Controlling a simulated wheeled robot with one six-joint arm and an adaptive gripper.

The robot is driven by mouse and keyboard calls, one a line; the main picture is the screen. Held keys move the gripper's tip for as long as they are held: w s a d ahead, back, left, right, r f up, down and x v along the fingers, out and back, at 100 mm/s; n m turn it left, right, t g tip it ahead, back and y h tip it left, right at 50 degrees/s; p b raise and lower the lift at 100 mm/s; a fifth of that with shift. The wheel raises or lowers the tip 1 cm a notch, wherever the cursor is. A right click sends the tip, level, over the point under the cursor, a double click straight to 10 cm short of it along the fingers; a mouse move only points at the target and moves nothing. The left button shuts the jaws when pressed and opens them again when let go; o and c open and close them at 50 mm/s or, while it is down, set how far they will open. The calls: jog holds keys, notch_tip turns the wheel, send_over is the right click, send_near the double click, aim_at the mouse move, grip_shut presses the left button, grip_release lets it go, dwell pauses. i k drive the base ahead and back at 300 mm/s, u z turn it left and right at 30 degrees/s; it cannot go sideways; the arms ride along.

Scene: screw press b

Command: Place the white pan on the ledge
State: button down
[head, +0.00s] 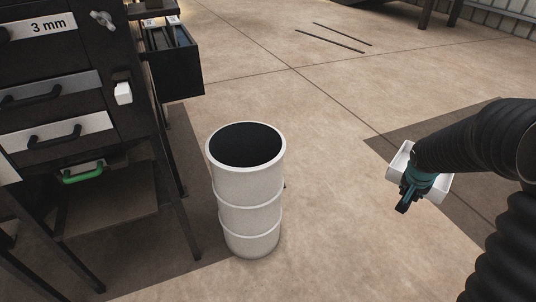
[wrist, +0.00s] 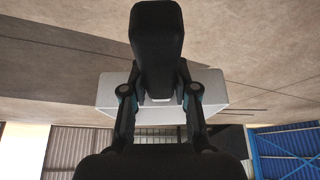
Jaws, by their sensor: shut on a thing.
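The white pan (head: 399,161) is at the right in the head view, held up in the air over the floor. My gripper (head: 411,187), black and teal, is shut on it and hides its middle. In the wrist view the pan (wrist: 112,92) shows as a pale box behind my gripper (wrist: 160,97), with both sides sticking out past the fingers. A flat dark shelf (head: 115,212) juts out low on the cabinet at the left, well apart from the pan; I cannot tell whether it is the ledge.
A white drum (head: 246,205) with an open dark top stands between the cabinet and my arm. The floor behind the drum is mostly clear.

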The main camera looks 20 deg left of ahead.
aim_at(112, 205)
jog(key=z, duration=0.2)
jog(key=k, duration=1)
jog(key=u, duration=1.3)
jog(key=i, duration=1)
